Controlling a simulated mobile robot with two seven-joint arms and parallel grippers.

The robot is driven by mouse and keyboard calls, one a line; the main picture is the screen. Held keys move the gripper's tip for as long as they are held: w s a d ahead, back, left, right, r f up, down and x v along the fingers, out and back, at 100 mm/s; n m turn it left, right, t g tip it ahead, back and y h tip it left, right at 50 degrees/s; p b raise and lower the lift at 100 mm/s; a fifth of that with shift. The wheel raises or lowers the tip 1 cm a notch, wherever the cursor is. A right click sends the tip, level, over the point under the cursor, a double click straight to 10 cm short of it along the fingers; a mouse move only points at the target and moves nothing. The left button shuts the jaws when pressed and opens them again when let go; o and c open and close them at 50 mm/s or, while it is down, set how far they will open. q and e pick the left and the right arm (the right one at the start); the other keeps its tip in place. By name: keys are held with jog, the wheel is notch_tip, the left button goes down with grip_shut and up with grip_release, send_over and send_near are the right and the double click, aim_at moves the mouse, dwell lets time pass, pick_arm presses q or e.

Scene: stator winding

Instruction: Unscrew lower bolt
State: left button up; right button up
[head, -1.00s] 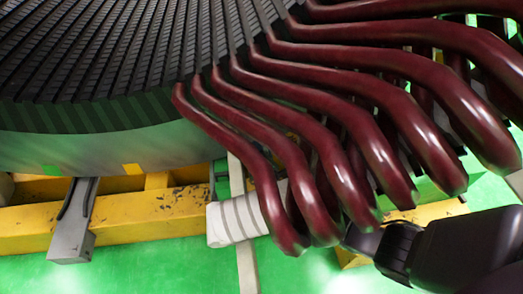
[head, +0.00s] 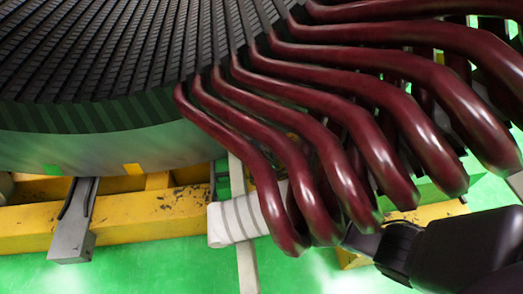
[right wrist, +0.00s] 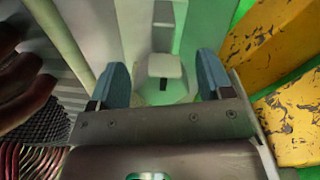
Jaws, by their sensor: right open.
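My right gripper (head: 362,241) reaches in from the lower right in the head view, its fingers partly hidden behind the dark red winding bars (head: 330,165). In the right wrist view my right gripper (right wrist: 162,75) is open, its two blue-padded fingers apart. A pale grey block (right wrist: 165,66) with a small dark mark below it shows between and beyond the fingers, with a gap to each. It may be the lower bolt or its bracket; I cannot tell. No bolt can be made out in the head view. My left gripper is not in view.
The slotted stator core (head: 110,50) fills the upper left. Red bars hang close above my right gripper. A yellow beam (head: 130,218) runs below, and worn yellow beams (right wrist: 280,50) stand at the right in the wrist view. A white banded roll (head: 235,220) lies by the bar ends.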

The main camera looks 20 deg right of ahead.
jog(key=shift+s, duration=0.1)
jog(key=p+v, duration=0.2)
jog(key=v, duration=0.8)
jog(key=shift+s, duration=0.3)
jog(key=shift+a, duration=0.1)
